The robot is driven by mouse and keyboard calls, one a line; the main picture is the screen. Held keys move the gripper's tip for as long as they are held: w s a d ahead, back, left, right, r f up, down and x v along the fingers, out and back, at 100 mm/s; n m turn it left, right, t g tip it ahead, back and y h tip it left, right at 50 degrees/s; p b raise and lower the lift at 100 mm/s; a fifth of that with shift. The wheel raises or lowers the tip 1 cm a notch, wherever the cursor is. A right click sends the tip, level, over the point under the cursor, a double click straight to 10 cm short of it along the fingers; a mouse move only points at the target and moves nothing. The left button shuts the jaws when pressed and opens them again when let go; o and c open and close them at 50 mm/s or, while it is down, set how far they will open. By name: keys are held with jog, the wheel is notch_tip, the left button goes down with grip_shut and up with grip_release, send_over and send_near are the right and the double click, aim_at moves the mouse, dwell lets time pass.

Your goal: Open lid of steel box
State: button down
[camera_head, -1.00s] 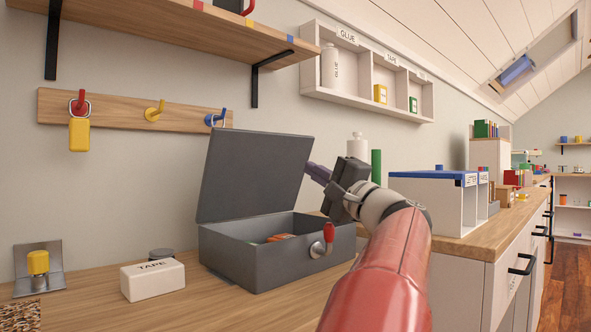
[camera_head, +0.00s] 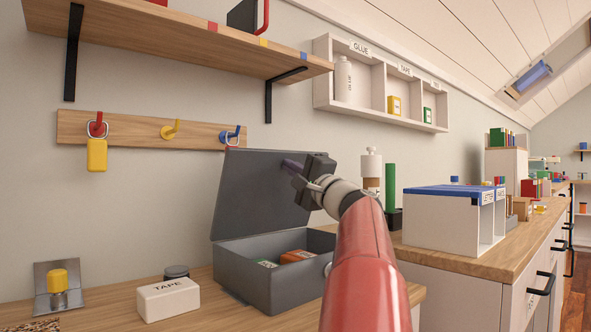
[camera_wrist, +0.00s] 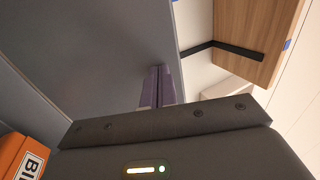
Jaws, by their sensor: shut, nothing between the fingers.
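The grey steel box (camera_head: 240,278) stands on the wooden counter with its lid (camera_head: 250,200) raised, standing steeply up at the back. In the wrist view the lid's grey inner face (camera_wrist: 90,50) fills the upper left. My gripper (camera_head: 288,163) is in front of the lid's inner face, near its upper right corner. Its purple fingers (camera_wrist: 158,72) are together and empty. They point towards the lid; I cannot tell whether they touch it. My arm hides the box's front right.
A white TAPE block (camera_head: 168,299) and a dark round jar (camera_head: 176,272) stand left of the box. A wooden shelf (camera_head: 180,45) overhangs above, with a hook rail (camera_head: 140,130) below it. A blue-topped white organizer (camera_head: 440,222) stands to the right.

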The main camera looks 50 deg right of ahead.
aim_at(282, 170)
jog(key=w+r+g+p, duration=0.1)
jog(key=p, duration=0.2)
jog(key=w+r+g+p, duration=0.1)
jog(key=w+p, duration=0.1)
jog(key=p, duration=0.1)
jog(key=shift+d+r, duration=0.15)
jog(key=shift+w+p, duration=0.3)
jog(key=shift+p, duration=0.2)
jog(key=shift+f, duration=0.25)
